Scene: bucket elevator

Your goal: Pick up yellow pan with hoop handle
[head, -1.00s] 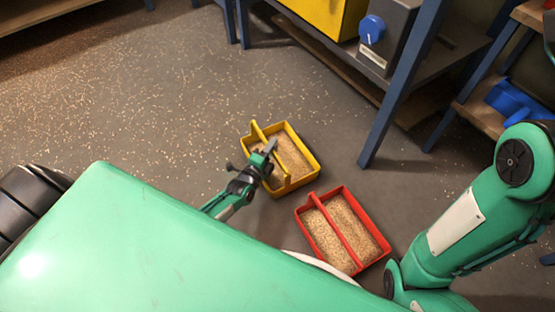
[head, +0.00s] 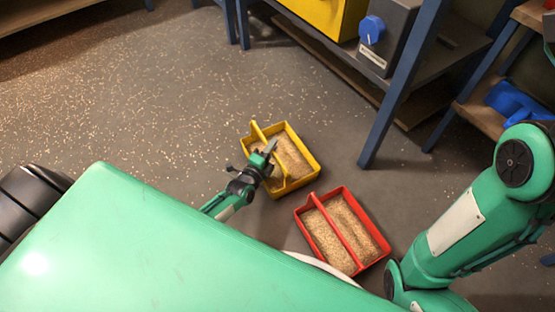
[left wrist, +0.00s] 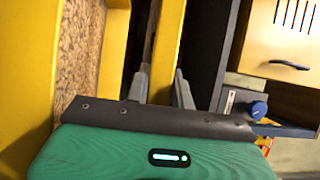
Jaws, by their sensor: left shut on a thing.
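The yellow pan (head: 307,175) stands on the floor, filled with tan grain, with its hoop handle (head: 256,130) running across the top. My left gripper (head: 270,150) is over the pan at the handle and hides part of it. In the left wrist view, the yellow handle bar (left wrist: 165,50) passes between the two grey fingers of my left gripper (left wrist: 162,90), which is shut on it. The pan still appears to rest on the floor. My right arm shows at the right of the head view, but its gripper is out of sight.
A red pan (head: 376,252) of grain with a similar handle stands close beside the yellow one. A blue-legged bench (head: 400,90) with a yellow box (head: 325,15) and a blue-knobbed grey box (head: 385,45) is behind. Scattered grain covers the open floor at left.

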